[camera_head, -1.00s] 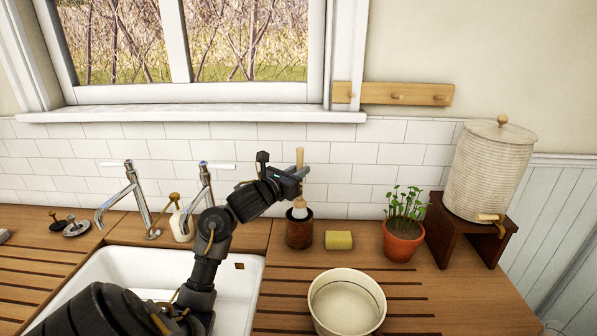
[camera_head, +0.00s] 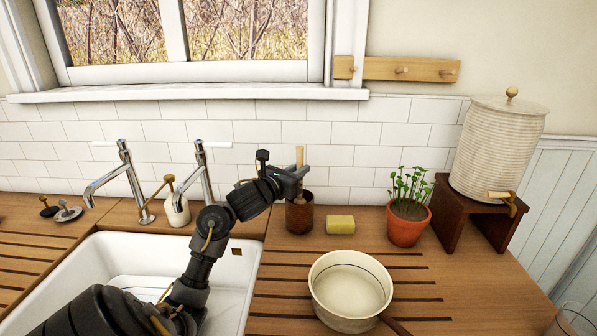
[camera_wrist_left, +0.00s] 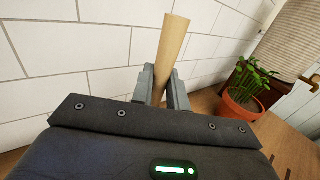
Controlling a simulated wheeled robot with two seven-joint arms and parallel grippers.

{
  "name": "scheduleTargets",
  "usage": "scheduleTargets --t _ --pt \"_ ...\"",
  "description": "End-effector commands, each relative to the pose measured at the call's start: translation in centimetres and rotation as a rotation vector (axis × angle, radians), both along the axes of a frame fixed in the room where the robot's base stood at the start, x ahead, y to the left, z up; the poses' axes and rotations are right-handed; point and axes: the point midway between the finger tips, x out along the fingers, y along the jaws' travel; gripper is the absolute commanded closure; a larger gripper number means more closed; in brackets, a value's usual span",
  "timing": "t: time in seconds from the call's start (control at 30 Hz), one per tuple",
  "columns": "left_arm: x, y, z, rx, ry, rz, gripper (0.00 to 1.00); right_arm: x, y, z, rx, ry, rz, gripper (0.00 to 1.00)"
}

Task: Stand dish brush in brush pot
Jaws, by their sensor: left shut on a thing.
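The dish brush (camera_head: 299,157) has a pale wooden handle that stands nearly upright, and its lower part is hidden by my gripper and the pot. The brush pot (camera_head: 299,218) is a dark brown cylinder on the wooden counter at the back, by the tiled wall. My left gripper (camera_head: 301,173) is just above the pot's rim and is shut on the brush handle. In the left wrist view, the handle (camera_wrist_left: 170,48) rises between the two grey fingers (camera_wrist_left: 161,88). The brush head is out of sight, with the brush's lower end down in the pot. My right gripper is not in view.
A yellow sponge (camera_head: 340,224) lies right of the pot. A potted plant (camera_head: 407,226) stands further right, before a crock (camera_head: 500,148) on a wooden stand (camera_head: 452,214). A cream pan (camera_head: 350,318) is in front. The white sink (camera_head: 118,246) and taps (camera_head: 206,178) are left.

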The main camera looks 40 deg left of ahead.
Motion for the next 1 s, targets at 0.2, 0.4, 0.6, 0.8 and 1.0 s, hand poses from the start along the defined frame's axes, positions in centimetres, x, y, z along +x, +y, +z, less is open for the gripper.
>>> scheduleTargets --t 0.2,0.4,0.6,0.8,1.0 --pt "0.0 0.0 0.1 0.0 -0.001 0.0 1.0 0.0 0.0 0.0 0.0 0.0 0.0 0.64" --pt "0.0 0.0 0.0 0.0 0.0 0.0 0.59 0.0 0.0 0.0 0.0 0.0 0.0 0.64" --pt "0.0 0.0 0.0 0.0 0.0 0.0 0.59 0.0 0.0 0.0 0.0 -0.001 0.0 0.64" --pt "-1.1 -0.1 -0.1 0.004 0.0 0.001 0.59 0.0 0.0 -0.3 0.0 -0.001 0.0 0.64" --pt "-4.9 -0.5 -0.2 0.008 0.002 0.0 0.59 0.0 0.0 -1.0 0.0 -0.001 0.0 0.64"
